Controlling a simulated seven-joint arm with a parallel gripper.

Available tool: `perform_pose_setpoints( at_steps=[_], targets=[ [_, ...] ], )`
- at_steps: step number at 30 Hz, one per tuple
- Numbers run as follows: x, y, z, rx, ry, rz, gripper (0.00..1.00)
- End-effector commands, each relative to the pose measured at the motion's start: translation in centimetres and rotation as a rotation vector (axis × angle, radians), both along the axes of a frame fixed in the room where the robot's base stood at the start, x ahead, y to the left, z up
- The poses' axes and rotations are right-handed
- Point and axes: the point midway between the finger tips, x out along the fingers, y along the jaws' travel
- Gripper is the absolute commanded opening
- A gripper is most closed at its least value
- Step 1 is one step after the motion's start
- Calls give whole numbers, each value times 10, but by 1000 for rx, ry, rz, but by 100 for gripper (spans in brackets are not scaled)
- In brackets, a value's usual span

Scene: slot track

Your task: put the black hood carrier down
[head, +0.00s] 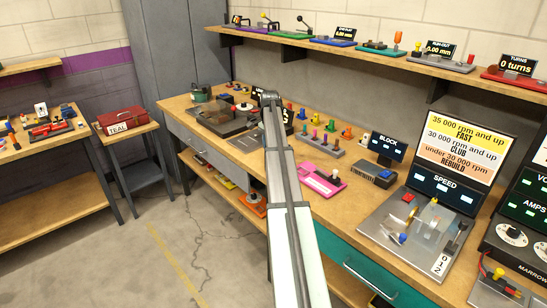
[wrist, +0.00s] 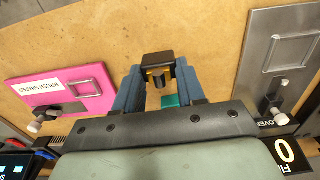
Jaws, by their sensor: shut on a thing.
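My gripper (wrist: 160,88) shows in the wrist view with its two blue-grey fingers on either side of a small black piece with brass-coloured parts, which I take to be the black hood carrier (wrist: 158,60). The fingers are shut on it. It is over bare wooden bench top (wrist: 195,40); whether it touches the wood I cannot tell. A small teal patch (wrist: 172,101) shows between the fingers, below the carrier. In the head view my arm hides the gripper and the carrier.
A pink brush shaper block (wrist: 62,90) lies left of my gripper in the wrist view; it also shows in the head view (head: 320,181). A grey metal plate with a lever (wrist: 268,70) lies to the right. Bare wood lies between them. Coloured pieces on a grey rack (head: 320,144) stand behind.

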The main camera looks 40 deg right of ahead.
Motion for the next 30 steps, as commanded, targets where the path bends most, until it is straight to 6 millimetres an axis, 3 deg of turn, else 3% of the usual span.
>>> perform_pose_setpoints(
  at_steps=[13, 26, 27, 30],
  targets=[
    [0, 0, -44, 1, 1, 1, 10],
    [0, 0, -49, 0, 0, 1, 10],
    [0, 0, -49, 0, 0, 1, 41],
    [0, 0, -49, 0, 0, 1, 51]
  ],
)
